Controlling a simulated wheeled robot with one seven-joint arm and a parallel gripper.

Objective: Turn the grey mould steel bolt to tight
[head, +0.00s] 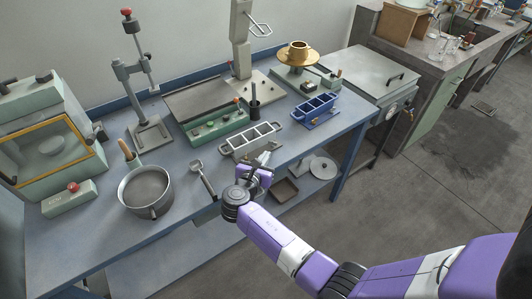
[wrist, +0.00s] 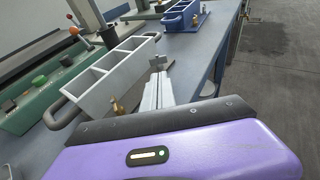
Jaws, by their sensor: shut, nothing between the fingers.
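The grey mould (head: 250,141) is an open-topped, divided box with loop handles, standing near the bench's front edge. It also shows in the wrist view (wrist: 88,80), with a brass bolt (wrist: 117,108) on its near side. My gripper (head: 266,156) is at the mould's near right side. In the wrist view my gripper (wrist: 158,68) has its pale fingers together, pointing along the mould's front side toward its right end. A small grey piece shows at the fingertips; I cannot tell whether it is the steel bolt or part of the fingers. Contact is unclear.
A blue mould (head: 316,108) stands behind to the right. A green control box (head: 218,124) is behind the grey mould. A grey scoop (head: 203,178) and a pot (head: 146,190) lie to the left. The bench front edge runs close beneath my gripper.

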